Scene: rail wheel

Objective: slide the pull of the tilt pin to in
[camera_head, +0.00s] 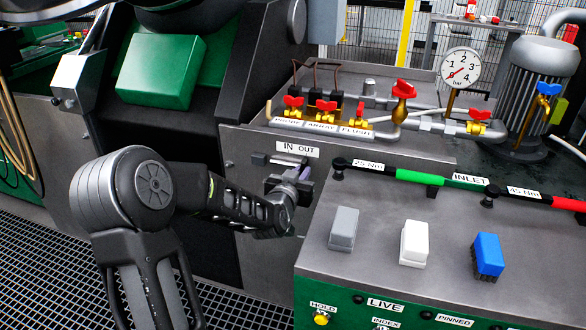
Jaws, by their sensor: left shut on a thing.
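The IN OUT label (298,149) is on the grey panel in the middle of the head view, with IN at its left and OUT at its right. A dark slide bar (260,158) runs just below the label. My left gripper (296,183) reaches in from the left and is shut on the pull (304,173), below the OUT side of the label. The fingers and wrist hide most of the pull, so its exact position along the slide is hard to tell. My right gripper is not in view.
Right of my left gripper is a bench with grey (344,228), white (414,243) and blue (487,256) blocks. A torque wrench (420,178) lies behind them. Red-handled valves (325,106) and a pressure gauge (460,68) stand above. A green block (160,71) is at upper left.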

